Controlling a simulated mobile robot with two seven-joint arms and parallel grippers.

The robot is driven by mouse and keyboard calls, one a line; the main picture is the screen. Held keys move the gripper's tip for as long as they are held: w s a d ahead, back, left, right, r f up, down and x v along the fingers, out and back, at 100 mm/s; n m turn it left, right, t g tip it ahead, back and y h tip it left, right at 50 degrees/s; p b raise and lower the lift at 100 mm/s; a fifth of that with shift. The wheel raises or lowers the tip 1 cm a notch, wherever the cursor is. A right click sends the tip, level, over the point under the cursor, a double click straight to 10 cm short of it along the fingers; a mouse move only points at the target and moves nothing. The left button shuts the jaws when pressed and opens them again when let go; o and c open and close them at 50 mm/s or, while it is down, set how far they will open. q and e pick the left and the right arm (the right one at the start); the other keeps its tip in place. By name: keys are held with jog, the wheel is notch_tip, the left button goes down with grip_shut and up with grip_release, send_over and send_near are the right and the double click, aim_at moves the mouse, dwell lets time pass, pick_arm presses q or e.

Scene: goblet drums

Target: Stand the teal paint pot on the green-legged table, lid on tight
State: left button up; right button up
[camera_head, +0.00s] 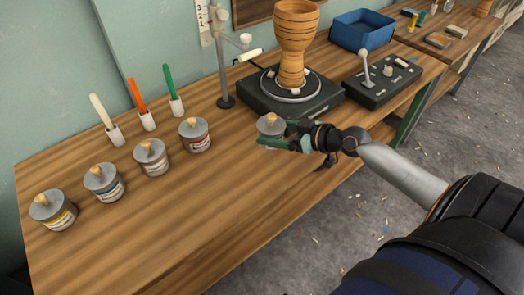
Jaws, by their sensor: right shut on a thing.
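My right gripper (277,135) reaches in from the right and is shut on a small pot (269,124) near the front edge of the wooden table (200,225). The pot has a grey lid with a pale wooden knob, seated on top, and looks upright. The gripper's fingers cover most of its side, so its label colour is mostly hidden; I take it for the teal paint pot. I cannot tell whether its base touches the tabletop or how tight the lid is. A green leg (411,118) shows under this table's right end. My left gripper is out of view.
Brushes in holders stand behind. A turntable (300,104) carries a wooden goblet shape (296,35); a control box (381,85) is right. The front-left tabletop is clear.

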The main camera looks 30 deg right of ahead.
jog(key=a+f, duration=0.1)
jog(key=f, duration=0.1)
jog(key=a+f, duration=0.1)
jog(key=a, duration=0.1)
jog(key=shift+w+f, duration=0.4)
jog(key=f, duration=0.1)
jog(key=f+b, duration=0.1)
jog(key=f, duration=0.1)
jog(key=shift+a+f, duration=0.3)
jog(key=shift+f, duration=0.15)
jog(key=shift+f+b, duration=0.15)
jog(key=shift+b, duration=0.25)
jog(key=o, duration=1.3)
